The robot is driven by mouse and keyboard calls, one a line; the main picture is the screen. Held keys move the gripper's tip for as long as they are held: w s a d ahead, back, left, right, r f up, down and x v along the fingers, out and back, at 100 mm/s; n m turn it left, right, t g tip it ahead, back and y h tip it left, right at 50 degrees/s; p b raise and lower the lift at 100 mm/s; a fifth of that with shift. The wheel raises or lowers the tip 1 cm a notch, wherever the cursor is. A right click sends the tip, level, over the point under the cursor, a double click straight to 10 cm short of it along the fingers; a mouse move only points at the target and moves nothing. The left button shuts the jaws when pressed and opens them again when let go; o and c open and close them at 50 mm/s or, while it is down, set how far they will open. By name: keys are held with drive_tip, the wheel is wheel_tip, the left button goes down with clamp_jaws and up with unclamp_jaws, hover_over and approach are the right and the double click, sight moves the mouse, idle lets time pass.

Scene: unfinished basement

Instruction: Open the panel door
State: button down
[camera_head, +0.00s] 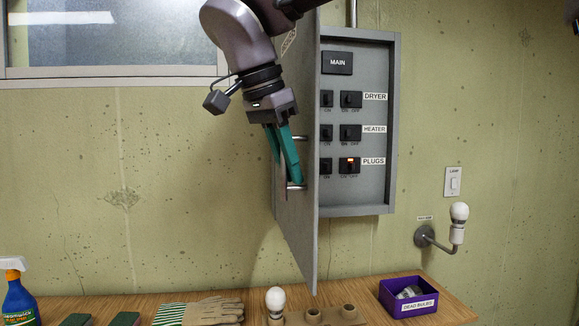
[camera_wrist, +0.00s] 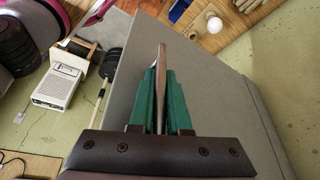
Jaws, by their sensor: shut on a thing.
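The grey panel door (camera_head: 310,235) is swung out from the wall panel box (camera_head: 375,195) and shows nearly edge-on in the head view, so the box interior is exposed. My gripper (camera_head: 292,180) is on the door's outer face, at its bar handle (camera_head: 297,187). Its green fingers are shut on the handle. In the wrist view, my gripper (camera_wrist: 162,75) has the handle bar (camera_wrist: 162,55) between its fingers, with the grey door (camera_wrist: 215,75) behind. The fingers hide part of the handle in the head view.
Inside the box are black switches (camera_head: 350,99) and a lit one at PLUGS (camera_head: 349,165). The wooden bench (camera_head: 255,300) below holds a bulb (camera_head: 275,299), gloves (camera_head: 213,311), a spray bottle (camera_head: 18,300) and a purple bin (camera_head: 408,301). A wall lamp (camera_head: 459,225) is at right.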

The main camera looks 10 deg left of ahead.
drive_tip(key=shift+s+f, duration=0.3)
drive_tip(key=c, duration=1.2)
unclamp_jaws()
drive_tip(key=shift+o, duration=0.2)
drive_tip(key=v, duration=1.1)
drive_tip(key=shift+w+r, duration=0.2)
drive_tip(key=shift+w, duration=0.15)
